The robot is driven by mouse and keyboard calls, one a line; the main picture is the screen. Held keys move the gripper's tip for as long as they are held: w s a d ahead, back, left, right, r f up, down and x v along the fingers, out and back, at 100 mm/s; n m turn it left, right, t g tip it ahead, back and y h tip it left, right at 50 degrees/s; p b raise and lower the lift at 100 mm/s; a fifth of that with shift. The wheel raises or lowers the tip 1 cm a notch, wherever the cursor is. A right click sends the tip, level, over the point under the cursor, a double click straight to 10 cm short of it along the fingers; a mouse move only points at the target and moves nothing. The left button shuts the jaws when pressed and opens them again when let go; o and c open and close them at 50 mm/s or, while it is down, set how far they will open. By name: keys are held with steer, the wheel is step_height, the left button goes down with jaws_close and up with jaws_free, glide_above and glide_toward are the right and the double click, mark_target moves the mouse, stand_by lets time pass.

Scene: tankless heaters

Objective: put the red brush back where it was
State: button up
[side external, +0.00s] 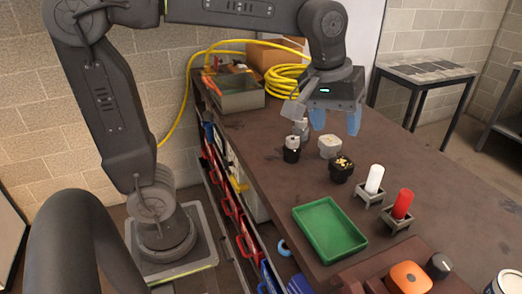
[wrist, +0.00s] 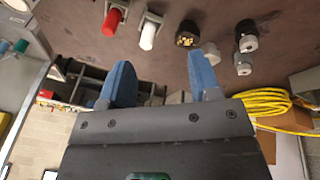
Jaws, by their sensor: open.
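The red brush (side external: 402,204) appears as a red upright cylinder standing in a small grey square holder (side external: 397,222) at the right of the bench. Its bristles cannot be made out. It also shows at the top of the wrist view (wrist: 114,17). A white cylinder (side external: 375,179) stands in a matching holder beside it, and shows in the wrist view (wrist: 149,32). My gripper (side external: 336,123) is open and empty above the far part of the bench, apart from the red brush. Its blue fingers also show in the wrist view (wrist: 160,72).
An empty green tray (side external: 328,232) lies near the bench's front edge. A black cup with gold bits (side external: 341,169) and several grey or black pieces (side external: 330,146) stand below my gripper. Coiled yellow hose (side external: 285,80) lies at the back. An orange-topped object (side external: 408,278) is at the near right.

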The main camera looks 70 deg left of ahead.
steer(key=s+a+f+m+t, duration=0.1)
steer(key=s+a+f+m, duration=0.1)
steer(key=s, duration=0.4)
steer(key=s+a+f+m+t, duration=0.1)
steer(key=s+f+m, duration=0.3)
steer(key=s, duration=0.3)
steer(key=shift+a+m, duration=0.4)
stand_by(1.3)
